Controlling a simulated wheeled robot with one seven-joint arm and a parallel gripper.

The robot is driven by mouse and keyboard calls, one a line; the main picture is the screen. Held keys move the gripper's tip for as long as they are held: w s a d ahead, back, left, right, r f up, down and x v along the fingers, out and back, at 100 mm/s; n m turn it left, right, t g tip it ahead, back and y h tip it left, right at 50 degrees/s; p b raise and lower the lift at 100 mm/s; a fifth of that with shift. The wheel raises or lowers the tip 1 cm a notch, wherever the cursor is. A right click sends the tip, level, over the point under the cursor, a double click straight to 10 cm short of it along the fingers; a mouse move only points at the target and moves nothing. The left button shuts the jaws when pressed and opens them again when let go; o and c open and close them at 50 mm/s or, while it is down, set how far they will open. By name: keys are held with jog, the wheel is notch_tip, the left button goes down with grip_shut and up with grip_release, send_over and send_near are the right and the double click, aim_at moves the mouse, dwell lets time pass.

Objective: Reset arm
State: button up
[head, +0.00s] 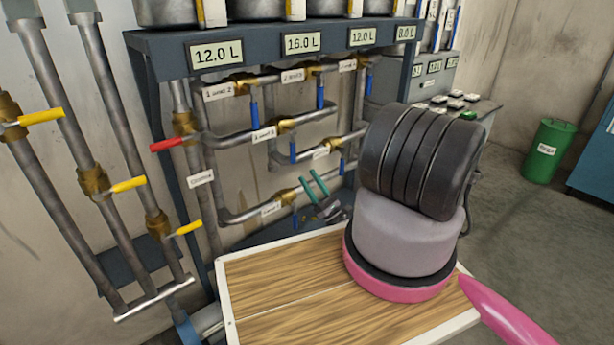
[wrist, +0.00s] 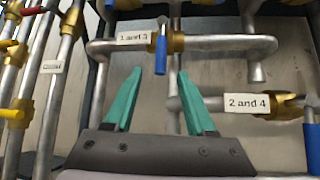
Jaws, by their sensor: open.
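My gripper (head: 316,187) is in the middle of the head view, with its two green fingers apart and nothing between them. It is in front of the lower pipes of the rack. In the wrist view my gripper (wrist: 167,100) also shows open and empty, fingers pointing at the pipework. A blue valve handle (wrist: 161,54) on the pipe labelled "1 and 3" stands just beyond the fingertips; I cannot tell the exact gap. A second blue handle (wrist: 312,147) is beside the "2 and 4" label, to the right of the gripper.
A red handle (head: 168,145) and several yellow handles (head: 128,184) are on pipes at the left. Displays (head: 215,53) line the rack's top beam. A green bin (head: 548,151) stands at the right. Open floor (head: 540,235) lies right of my arm.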

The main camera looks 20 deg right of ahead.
dwell(0.3)
jog(key=s+a+r+n+g, duration=0.2)
jog(key=a+r+n+g, duration=0.1)
jog(key=r+n+g, duration=0.55)
jog(key=s+a+r+n+g, duration=0.2)
jog(key=r+n+g, duration=0.5)
jog(key=g, duration=0.3)
jog(key=s+a+r+n+g, duration=0.2)
jog(key=a+r+n+g, duration=0.1)
jog(key=r+n+g, duration=0.55)
jog(key=s+r+n+t+h, duration=0.1)
jog(key=s+r+t+h, duration=0.4)
jog(key=r, duration=0.6)
jog(key=s+r+n+t+h, duration=0.1)
jog(key=s+r+t+h, duration=0.4)
jog(key=s+r, duration=0.5)
notch_tip(320, 180, up, 2)
jog(key=shift+s+d+r+h, duration=0.15)
jog(key=shift+d+r+h, duration=0.15)
jog(key=shift+d, duration=0.15)
